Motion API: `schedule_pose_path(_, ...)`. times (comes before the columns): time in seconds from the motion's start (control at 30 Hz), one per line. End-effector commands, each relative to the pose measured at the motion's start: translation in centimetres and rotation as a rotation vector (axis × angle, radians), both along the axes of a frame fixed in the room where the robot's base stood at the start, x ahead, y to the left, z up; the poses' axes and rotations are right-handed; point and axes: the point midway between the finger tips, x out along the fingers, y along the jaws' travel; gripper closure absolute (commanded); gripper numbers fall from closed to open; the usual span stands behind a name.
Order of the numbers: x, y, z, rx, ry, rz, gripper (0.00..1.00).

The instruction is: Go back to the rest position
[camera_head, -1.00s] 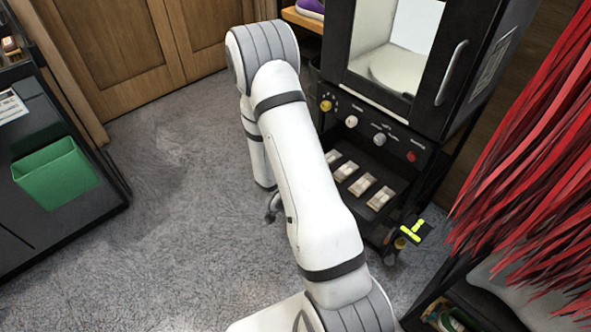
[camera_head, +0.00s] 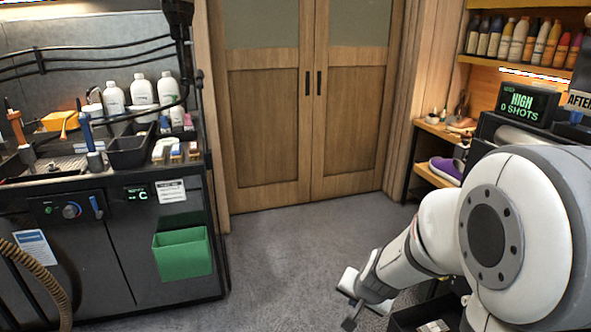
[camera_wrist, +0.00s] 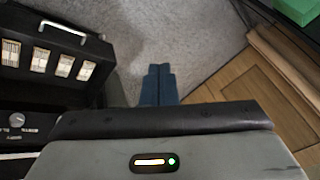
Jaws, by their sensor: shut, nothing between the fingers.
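My gripper (camera_wrist: 158,70) shows in the wrist view as two dark blue fingers side by side, closed together with nothing between them. Grey carpet lies beyond the fingertips. In the head view my white arm reaches in from the right edge, bent, with its wrist end low over the carpet near the bottom. The fingers are too small to make out clearly there. No task object is in my gripper.
A wooden double door (camera_head: 318,100) stands at the back. At left is a black workbench (camera_head: 110,250) with bottles and a green bin (camera_head: 182,254). At right are a purple shoe (camera_head: 447,168) and shelved bottles. Carpet (camera_head: 290,250) in the middle is clear.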

Motion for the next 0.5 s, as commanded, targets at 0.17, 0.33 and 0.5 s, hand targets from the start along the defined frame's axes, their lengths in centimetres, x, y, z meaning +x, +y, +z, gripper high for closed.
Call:
schedule_pose_path(0.17, -5.0, 1.5, 8.2, -0.043, 0.045, 0.229, 1.00)
schedule_pose_path(0.33, -10.7, 1.0, 13.5, -0.136, 0.120, 0.393, 1.00)
schedule_pose_path(0.5, -14.8, -0.2, 16.4, -0.221, 0.186, 0.476, 1.00)
